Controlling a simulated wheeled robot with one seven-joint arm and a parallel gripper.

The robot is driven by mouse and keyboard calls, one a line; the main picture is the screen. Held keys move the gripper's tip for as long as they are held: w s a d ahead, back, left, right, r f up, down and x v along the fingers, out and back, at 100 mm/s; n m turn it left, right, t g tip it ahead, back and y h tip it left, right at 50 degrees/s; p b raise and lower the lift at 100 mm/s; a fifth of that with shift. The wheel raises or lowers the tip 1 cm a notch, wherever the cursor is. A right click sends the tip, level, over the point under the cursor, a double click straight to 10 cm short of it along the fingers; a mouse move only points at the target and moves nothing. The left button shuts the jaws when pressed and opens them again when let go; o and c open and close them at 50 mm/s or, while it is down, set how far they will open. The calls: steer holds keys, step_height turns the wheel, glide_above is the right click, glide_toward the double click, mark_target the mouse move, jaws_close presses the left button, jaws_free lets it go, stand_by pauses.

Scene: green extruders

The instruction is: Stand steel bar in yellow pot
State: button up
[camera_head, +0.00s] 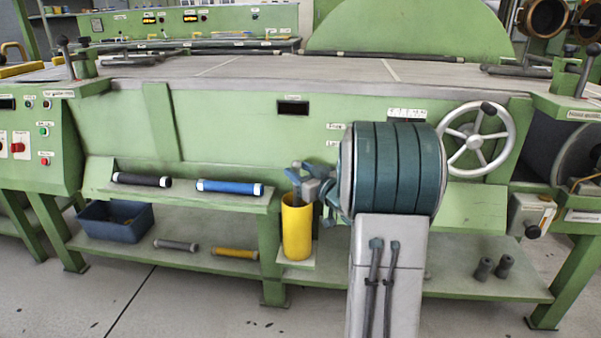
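The yellow pot (297,232) stands upright on a small green ledge at the front middle of the machine. A grey bar (176,245), which looks like the steel bar, lies on its side on the lower shelf, left of the pot. My gripper (298,180) is at the pot's mouth, with its blue-grey parts in front of and above the rim. My arm's large teal joint hides what is right of it. I cannot tell whether the fingers are open or shut, and no bar shows clearly in them. The inside of the pot is hidden.
A black bar (142,180) and a blue bar (229,187) lie on the upper ledge. A yellow bar (235,253) lies on the lower shelf (330,274), near a blue bin (115,220). Two dark cylinders (494,268) stand at right. A handwheel (476,139) sticks out above.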

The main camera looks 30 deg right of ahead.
steer(key=shift+f, duration=0.1)
steer(key=s+d+p, duration=0.2)
steer(key=s+p, duration=0.2)
steer(key=s, duration=0.9)
steer(key=shift+s+d, duration=0.25)
steer(key=shift+d, duration=0.05)
stand_by(0.3)
steer(key=a+r+m+g+h+p, duration=0.1)
steer(key=a+r+g+h+p, duration=0.15)
steer(key=r+p, duration=0.65)
steer(key=a+r+m+g+h+p, duration=0.2)
steer(key=r+g+h+p, duration=0.15)
steer(key=r+p, duration=0.55)
steer(key=s+a+r+g+y+p, duration=0.2)
steer(key=s+a+r+g+p, duration=0.6)
steer(key=s+a+r+p, duration=0.6)
steer(key=s+a+p, duration=0.2)
steer(key=s+p, duration=0.1)
steer(key=s, duration=0.1)
steer(key=shift+s+a+r+n+g+y, duration=0.3)
steer(key=shift+a, duration=0.1)
steer(key=shift+s+a, duration=0.1)
steer(key=shift+c, duration=0.7)
steer(key=shift+f, duration=0.1)
